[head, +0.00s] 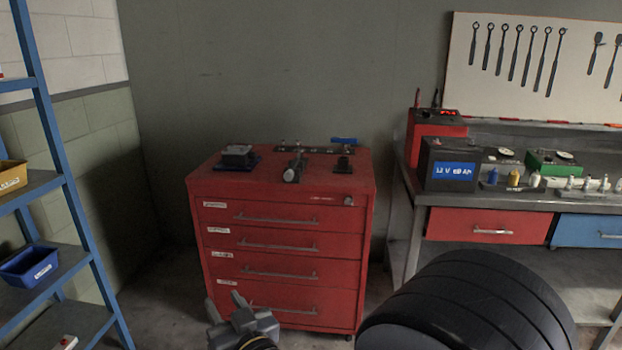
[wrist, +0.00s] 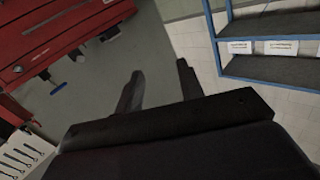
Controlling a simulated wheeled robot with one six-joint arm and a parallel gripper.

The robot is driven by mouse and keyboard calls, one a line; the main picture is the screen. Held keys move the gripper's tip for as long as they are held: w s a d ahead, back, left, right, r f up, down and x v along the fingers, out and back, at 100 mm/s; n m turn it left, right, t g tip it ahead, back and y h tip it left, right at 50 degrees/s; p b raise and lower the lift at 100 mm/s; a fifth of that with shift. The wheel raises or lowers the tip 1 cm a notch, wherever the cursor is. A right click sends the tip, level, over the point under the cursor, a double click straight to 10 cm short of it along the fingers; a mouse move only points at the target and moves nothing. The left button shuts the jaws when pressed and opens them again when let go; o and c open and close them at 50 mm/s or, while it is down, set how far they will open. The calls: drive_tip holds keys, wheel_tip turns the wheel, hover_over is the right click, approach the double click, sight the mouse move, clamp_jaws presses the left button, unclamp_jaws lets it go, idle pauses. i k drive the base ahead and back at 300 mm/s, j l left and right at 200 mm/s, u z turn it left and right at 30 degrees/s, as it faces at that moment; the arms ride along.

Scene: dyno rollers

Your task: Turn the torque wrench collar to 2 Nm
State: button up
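A grey tool that looks like the torque wrench (head: 296,165) lies on top of the red tool cabinet (head: 280,262), its rounded near end pointing toward me. I cannot make out its collar or scale marks. My gripper (head: 224,300) is in front of the cabinet's lower drawers, below the top and apart from the wrench. In the wrist view my gripper (wrist: 160,83) shows two fingers spread with only floor and wall between them, so it is open and empty. The cabinet (wrist: 60,22) shows at the upper left there, turned on its side.
A dark device on a blue base (head: 239,156) and a blue-handled tool (head: 344,141) share the cabinet top. A blue shelf rack (head: 68,190) stands left. A workbench (head: 500,199) with a battery (head: 450,165) stands right. A black tyre (head: 465,305) is at the front right.

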sight(289, 174)
drive_tip(key=i+j+z, duration=0.2)
drive_tip(key=z, duration=0.25)
drive_tip(key=i+j+z, duration=0.2)
drive_tip(key=j+z, duration=0.2)
drive_tip(key=i+j+z, duration=0.1)
drive_tip(key=j+z, duration=0.35)
drive_tip(key=i+j, duration=0.1)
drive_tip(key=j, duration=0.3)
drive_tip(key=j+z, duration=0.1)
drive_tip(key=j, duration=0.25)
drive_tip(key=i+j, duration=0.15)
drive_tip(key=j, duration=0.25)
